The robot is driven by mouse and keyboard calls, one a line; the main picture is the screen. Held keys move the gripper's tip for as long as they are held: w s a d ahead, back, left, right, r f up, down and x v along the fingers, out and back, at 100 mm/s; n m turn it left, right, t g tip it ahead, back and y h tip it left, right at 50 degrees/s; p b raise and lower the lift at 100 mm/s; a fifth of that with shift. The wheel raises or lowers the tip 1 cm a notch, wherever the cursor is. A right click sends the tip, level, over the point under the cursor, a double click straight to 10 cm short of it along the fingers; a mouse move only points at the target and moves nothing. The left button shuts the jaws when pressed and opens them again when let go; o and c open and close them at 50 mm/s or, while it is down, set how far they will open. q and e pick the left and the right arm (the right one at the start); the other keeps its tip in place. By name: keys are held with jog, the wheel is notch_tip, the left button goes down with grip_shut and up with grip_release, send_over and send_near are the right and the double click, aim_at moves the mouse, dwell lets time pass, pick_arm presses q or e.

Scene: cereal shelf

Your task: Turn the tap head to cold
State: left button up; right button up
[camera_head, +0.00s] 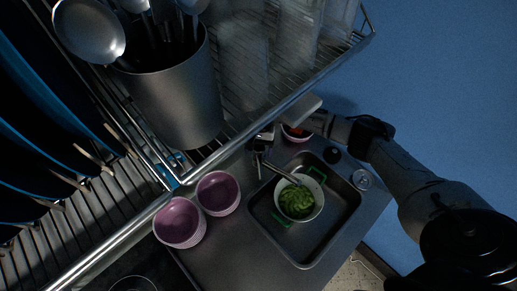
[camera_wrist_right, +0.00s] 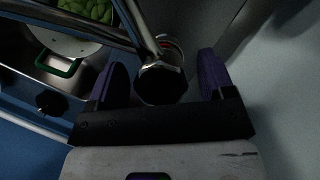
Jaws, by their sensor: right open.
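The tap's dark faceted head (camera_wrist_right: 160,82) shows in the right wrist view, with the metal spout running up from it. My right gripper (camera_wrist_right: 163,68) is open, with one purple finger on each side of the tap head. Gaps show between the head and both fingers. In the head view my right gripper (camera_head: 262,142) is at the back of the sink, under the rack's front rail. There the tap spout (camera_head: 283,173) reaches over the sink, and the tap head is hard to make out beside the gripper. My left gripper is not in view.
The sink (camera_head: 328,236) holds a white bowl with green contents (camera_head: 297,203). Pink bowl stacks (camera_head: 180,222) (camera_head: 218,192) stand left of it. A wire dish rack (camera_head: 290,100) with a metal utensil holder (camera_head: 178,100) hangs close above my right gripper. Dark plates (camera_head: 45,110) stand at left.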

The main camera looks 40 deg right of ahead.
jog(key=shift+f, duration=0.25)
jog(key=shift+c, duration=0.3)
